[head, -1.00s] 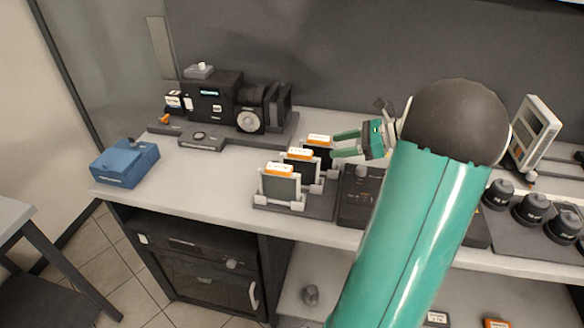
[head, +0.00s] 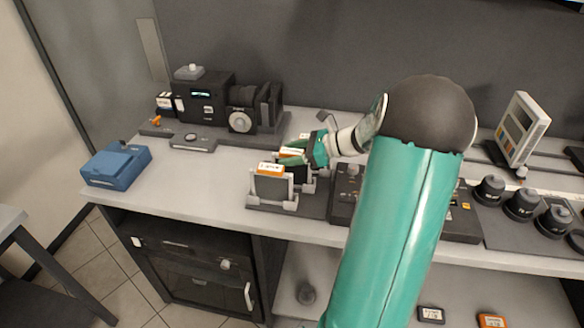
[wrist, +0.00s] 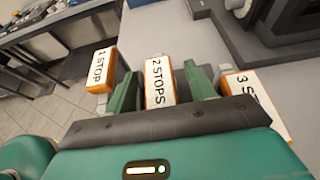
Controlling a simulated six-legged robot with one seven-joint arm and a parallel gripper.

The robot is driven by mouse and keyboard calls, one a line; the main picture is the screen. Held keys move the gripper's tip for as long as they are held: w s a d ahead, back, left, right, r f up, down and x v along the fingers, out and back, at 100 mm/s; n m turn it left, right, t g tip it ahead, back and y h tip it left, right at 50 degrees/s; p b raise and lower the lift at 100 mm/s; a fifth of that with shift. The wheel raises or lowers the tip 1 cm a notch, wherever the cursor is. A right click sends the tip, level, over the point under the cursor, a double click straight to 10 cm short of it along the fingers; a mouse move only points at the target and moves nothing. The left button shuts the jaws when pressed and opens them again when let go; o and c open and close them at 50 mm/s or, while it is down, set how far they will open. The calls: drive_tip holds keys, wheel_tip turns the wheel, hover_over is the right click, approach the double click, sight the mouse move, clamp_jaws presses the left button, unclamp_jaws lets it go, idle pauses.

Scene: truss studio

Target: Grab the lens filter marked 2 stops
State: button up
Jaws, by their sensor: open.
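The lens filter marked 2 STOPS (wrist: 160,84) has an orange-edged white label and stands between my gripper's two green fingers in the wrist view. My gripper (wrist: 160,73) is open, one finger on each side of the filter; contact cannot be made out. In the head view my gripper (head: 293,154) is at the middle filter (head: 291,152) of a row of three, partly hiding it. The 1 STOP filter (wrist: 102,68) is left of the fingers and the 3-marked filter (wrist: 256,100) right, its label partly cut off. The front filter (head: 270,183) is clear in the head view.
The filters stand in a dark rack (head: 318,206) on a light counter (head: 205,180). A large camera (head: 205,98) is behind, a blue box (head: 116,165) at left, and a dark control box (head: 345,190) close on the right. Black knob-like items (head: 521,204) stand farther right.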

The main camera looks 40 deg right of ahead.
clamp_jaws()
